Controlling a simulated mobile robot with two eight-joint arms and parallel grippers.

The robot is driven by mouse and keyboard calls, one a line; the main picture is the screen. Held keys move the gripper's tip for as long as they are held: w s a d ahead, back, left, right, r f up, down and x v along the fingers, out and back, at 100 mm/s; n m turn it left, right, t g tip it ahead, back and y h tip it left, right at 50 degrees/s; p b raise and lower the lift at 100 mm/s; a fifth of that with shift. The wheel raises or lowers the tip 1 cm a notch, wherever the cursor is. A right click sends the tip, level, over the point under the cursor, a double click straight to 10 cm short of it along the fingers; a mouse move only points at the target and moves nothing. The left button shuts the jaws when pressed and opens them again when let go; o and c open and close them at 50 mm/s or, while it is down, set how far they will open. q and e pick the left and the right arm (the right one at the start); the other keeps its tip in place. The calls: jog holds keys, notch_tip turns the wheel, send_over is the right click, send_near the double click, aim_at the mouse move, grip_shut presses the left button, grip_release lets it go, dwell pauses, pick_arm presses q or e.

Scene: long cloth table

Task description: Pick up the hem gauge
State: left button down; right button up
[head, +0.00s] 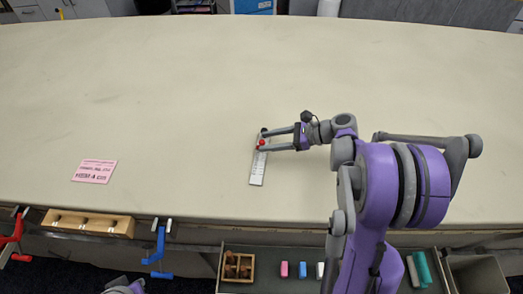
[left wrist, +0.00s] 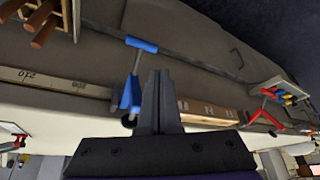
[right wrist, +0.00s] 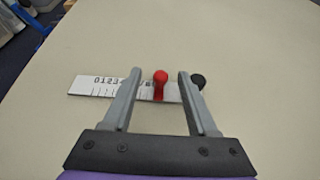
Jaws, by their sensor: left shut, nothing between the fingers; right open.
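The hem gauge (head: 258,167) is a thin white ruler with black markings, lying flat on the cloth table. In the right wrist view the gauge (right wrist: 98,87) runs across behind the fingers, with a red knob (right wrist: 161,82) and a black round end (right wrist: 198,81). My right gripper (head: 264,140) is open at the gauge's far end. The red knob shows between its fingers (right wrist: 156,75); I cannot tell whether they touch it. My left gripper (left wrist: 160,75) is shut and empty, low by the table's front edge.
A pink card (head: 95,171) lies at the left of the table (head: 180,80). Red and blue clamps (head: 159,250) and a wooden block (head: 88,222) line the front edge. An open drawer (head: 240,247) below holds small colored items. The table beyond the gauge is clear.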

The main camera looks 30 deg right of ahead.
jog(key=x, duration=0.2)
jog(key=shift+w+a+f, duration=0.1)
jog(key=shift+w+a, duration=0.1)
jog(key=shift+w, duration=0.05)
grip_shut()
